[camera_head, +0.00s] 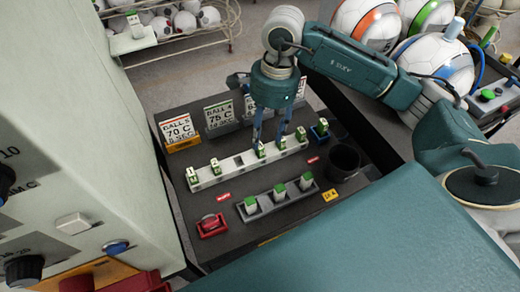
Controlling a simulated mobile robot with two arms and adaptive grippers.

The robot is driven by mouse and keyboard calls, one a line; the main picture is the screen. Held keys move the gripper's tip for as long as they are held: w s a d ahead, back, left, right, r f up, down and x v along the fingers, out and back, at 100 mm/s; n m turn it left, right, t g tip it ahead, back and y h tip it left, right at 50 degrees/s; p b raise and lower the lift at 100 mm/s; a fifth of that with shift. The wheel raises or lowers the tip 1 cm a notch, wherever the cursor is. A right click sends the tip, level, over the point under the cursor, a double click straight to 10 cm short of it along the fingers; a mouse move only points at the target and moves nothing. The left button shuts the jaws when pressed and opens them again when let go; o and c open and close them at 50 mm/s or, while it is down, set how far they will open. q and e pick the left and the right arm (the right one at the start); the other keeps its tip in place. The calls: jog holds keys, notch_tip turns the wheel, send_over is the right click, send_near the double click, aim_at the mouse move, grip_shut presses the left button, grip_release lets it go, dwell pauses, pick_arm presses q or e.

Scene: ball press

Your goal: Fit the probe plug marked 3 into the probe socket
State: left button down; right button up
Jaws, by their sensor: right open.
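My right gripper (269,135) is open, pointing down over the white rack (228,167) on the dark tray. Its blue fingers are around or just above two green-topped white plugs, the middle-right plug (261,150) and the one beside it (281,143); I cannot tell if they touch. More such plugs stand at the rack's left end (192,175) and right end (301,134). One slot (239,159) looks empty. The marks are too small to read, so I cannot tell which is plug 3. I cannot make out the probe socket for certain. My left gripper is not in view.
A grey rack (265,207) with several green-topped pieces stands in front. Label cards (177,130) stand behind. A pale machine (60,130) fills the left; balls lie beyond.

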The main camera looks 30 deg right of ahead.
aim_at(260, 146)
jog(key=f+p, duration=0.1)
jog(key=f, duration=0.1)
jog(key=a+f+p, duration=0.1)
jog(key=f, duration=0.1)
jog(key=shift+w+f, duration=0.15)
jog(key=shift+w, duration=0.05)
jog(key=shift+f, duration=0.4)
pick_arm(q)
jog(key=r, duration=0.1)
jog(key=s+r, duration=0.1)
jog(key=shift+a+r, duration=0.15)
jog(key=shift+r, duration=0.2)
pick_arm(e)
grip_shut()
